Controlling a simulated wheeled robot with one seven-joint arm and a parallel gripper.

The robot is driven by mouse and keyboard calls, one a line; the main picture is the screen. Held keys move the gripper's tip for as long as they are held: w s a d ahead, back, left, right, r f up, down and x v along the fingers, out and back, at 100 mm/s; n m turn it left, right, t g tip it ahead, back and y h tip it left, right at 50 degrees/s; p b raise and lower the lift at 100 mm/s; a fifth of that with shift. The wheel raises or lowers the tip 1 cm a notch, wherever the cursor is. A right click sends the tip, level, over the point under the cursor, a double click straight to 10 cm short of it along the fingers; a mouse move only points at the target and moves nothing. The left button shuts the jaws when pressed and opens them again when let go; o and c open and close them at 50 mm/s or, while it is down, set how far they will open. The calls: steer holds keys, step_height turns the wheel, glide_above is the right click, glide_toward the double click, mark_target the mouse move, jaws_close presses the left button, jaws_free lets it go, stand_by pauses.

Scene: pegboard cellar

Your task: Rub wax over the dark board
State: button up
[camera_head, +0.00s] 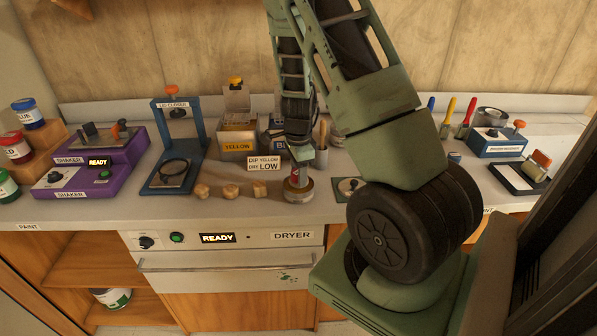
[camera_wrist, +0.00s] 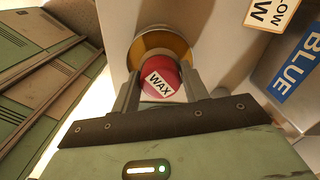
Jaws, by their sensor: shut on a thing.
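My gripper (camera_wrist: 160,90) is shut on a red wax applicator (camera_wrist: 165,82) with a white WAX label, one finger on each side. Under the red part is a round amber disc with a pale rim (camera_wrist: 160,45). In the head view my gripper (camera_head: 298,160) points down at the counter's front edge, with the wax applicator (camera_head: 297,186) at its tips. I cannot tell whether the applicator's base is touching the counter.
Small wooden blocks (camera_head: 231,191) lie left of the applicator. A dark-edged tray (camera_head: 515,182) lies at the right. The dryer (camera_head: 230,262) is below the counter (camera_head: 225,211).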

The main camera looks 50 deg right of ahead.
steer(key=shift+f+b, duration=0.3)
steer(key=shift+f, duration=0.2)
stand_by(1.8)
step_height(320, 180, up, 7)
steer(key=p, duration=0.6)
steer(key=shift+r+p, duration=0.1)
steer(key=shift+p, duration=0.25)
stand_by(0.7)
